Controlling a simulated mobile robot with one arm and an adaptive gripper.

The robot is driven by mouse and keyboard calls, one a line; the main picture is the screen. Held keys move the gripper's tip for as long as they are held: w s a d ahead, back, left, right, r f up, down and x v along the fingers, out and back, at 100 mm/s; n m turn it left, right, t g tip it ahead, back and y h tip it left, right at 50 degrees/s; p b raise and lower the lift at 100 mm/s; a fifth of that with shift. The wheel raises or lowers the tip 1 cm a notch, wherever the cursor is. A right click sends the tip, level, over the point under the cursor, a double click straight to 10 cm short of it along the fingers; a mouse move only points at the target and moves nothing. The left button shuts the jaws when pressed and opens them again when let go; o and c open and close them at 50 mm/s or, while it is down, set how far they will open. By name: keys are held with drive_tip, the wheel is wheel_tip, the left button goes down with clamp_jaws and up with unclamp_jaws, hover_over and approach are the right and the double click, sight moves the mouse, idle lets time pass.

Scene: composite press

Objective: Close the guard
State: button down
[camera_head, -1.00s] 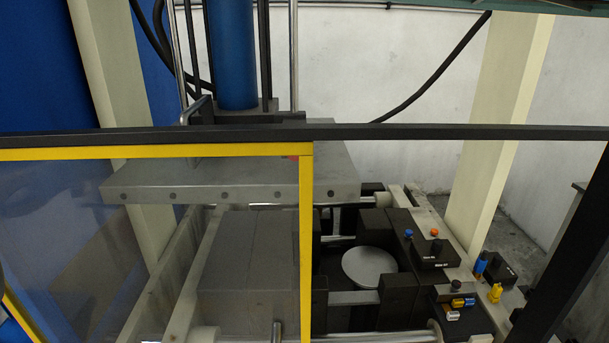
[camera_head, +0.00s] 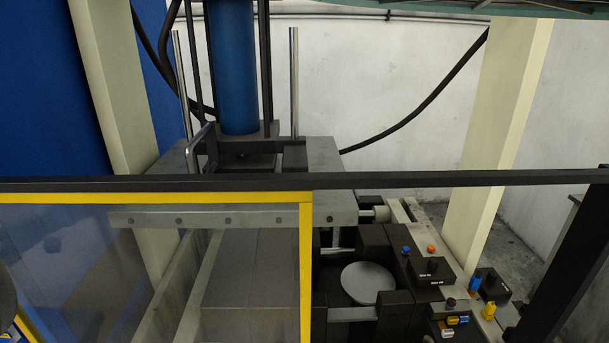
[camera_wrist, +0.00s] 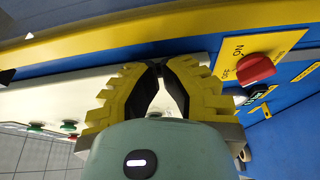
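The guard is a clear panel in a yellow frame (camera_head: 306,260) at the lower left of the head view. It covers the left part of the press, and its right edge stands near the picture's middle. The right part of the press opening is uncovered. Its lower end is cut off by the picture's edge.
A red rotary switch (camera_wrist: 256,69) on a yellow plate is right of my fingers, on a blue surface. Green and red buttons (camera_wrist: 37,127) are at the left. A dark crossbar (camera_head: 450,180) spans the press front. Small control boxes (camera_head: 430,271) sit at the right.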

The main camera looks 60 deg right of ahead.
drive_tip(key=shift+s+d+p, duration=0.8)
drive_tip(key=shift+s+p, duration=0.05)
drive_tip(key=shift+s, duration=0.15)
drive_tip(key=shift+s, duration=0.1)
